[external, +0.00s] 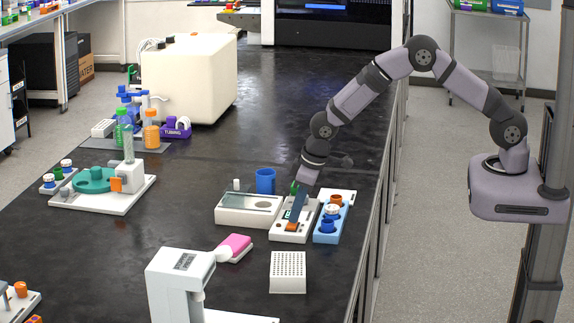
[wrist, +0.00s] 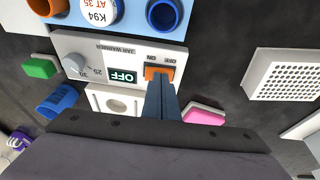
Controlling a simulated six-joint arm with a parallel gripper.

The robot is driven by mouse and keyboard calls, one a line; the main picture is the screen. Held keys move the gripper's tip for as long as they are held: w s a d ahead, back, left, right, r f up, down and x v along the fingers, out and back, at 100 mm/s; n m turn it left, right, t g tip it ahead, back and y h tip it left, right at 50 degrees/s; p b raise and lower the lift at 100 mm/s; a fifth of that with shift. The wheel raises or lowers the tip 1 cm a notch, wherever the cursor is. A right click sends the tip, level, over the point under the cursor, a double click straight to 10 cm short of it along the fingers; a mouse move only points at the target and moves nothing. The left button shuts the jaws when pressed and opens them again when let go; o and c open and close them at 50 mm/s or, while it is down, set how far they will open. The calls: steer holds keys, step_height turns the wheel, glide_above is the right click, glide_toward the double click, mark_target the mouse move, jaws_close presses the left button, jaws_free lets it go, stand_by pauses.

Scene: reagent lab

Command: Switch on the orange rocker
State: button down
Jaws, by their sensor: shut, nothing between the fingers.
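The orange rocker (wrist: 158,70) sits on the white front panel of the jar warmer (wrist: 105,52), with ON and OFF printed beside it. The panel's small display (wrist: 123,77) reads OFF. A grey dial (wrist: 75,65) is at the other end. My gripper (wrist: 160,82) is shut and empty, its fingertips right at the rocker and hiding part of it. I cannot tell whether they touch it. In the external view, my gripper (external: 291,219) points down onto the jar warmer (external: 281,236), and the rocker is mostly hidden.
A blue rack (external: 326,238) with jars stands close on the right. A white scale (external: 230,216) and blue cup (external: 265,181) are on the left. A pink-topped block (external: 235,246) and white tube rack (external: 288,272) lie in front.

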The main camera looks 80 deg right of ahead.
mark_target(296, 225)
steer(key=r, duration=0.1)
steer(key=r+p, duration=0.2)
steer(key=shift+a+r, duration=0.25)
steer(key=shift+r, duration=0.15)
steer(key=b+v, duration=0.3)
steer(key=v, duration=0.7)
steer(key=shift+w+d+r+b, duration=0.2)
steer(key=shift+w+d+b, duration=0.05)
steer(key=shift+d+b, duration=0.3)
steer(key=shift+f, duration=0.1)
